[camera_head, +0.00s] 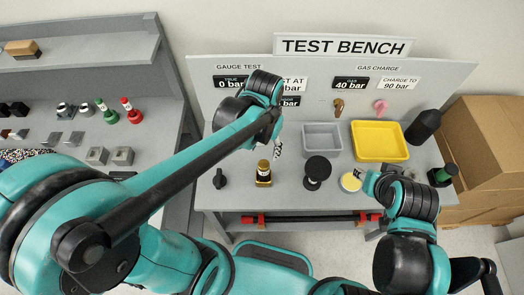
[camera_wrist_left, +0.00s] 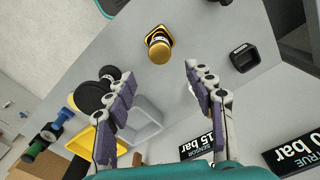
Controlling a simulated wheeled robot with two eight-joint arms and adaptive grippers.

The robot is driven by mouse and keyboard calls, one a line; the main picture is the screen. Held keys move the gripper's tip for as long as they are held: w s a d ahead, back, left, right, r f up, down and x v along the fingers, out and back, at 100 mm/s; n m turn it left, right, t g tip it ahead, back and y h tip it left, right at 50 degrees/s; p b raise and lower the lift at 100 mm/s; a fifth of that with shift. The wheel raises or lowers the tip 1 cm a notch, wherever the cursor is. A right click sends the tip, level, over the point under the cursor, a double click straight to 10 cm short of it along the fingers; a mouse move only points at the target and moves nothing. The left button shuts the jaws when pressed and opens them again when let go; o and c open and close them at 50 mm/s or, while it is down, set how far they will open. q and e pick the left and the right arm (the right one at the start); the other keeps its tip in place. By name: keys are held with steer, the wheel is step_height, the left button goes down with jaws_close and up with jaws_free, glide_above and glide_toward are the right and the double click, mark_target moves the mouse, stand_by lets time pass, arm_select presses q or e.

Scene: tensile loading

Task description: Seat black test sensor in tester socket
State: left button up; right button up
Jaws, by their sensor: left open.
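My left gripper (camera_head: 278,148) hangs over the back middle of the test bench. In the left wrist view its two fingers (camera_wrist_left: 155,100) are spread, with nothing between them. A gold-topped piece in a square gold-and-black base (camera_head: 263,173) stands in front of it; it also shows beyond the fingertips (camera_wrist_left: 160,48). To its left is a small black piece (camera_head: 219,179), which the left wrist view shows as a block with a recessed top (camera_wrist_left: 243,57). To its right is a round black-topped piece (camera_head: 317,169). I cannot tell which is sensor or socket. My right gripper (camera_head: 358,176) is near a yellow-topped disc; its fingers are unclear.
A grey bin (camera_head: 322,138) and a yellow tray (camera_head: 379,141) sit at the back right. A black bottle (camera_head: 422,127) and a green-and-black cylinder (camera_head: 442,175) stand farther right. The sign panel (camera_head: 330,73) rises behind. Small parts lie on the left bench (camera_head: 70,157).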

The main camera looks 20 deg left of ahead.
arm_select(q)
steer(key=s+a+r+n+t, duration=0.2)
steer(key=s+a+r+t, duration=0.1)
steer(key=a+r+t, duration=0.2)
steer(key=shift+s+a+r+t, duration=0.4)
steer(key=shift+a+t, duration=0.4)
steer(key=shift+t, duration=0.3)
steer(key=shift+f, duration=0.1)
arm_select(e)
steer(key=shift+s, duration=0.1)
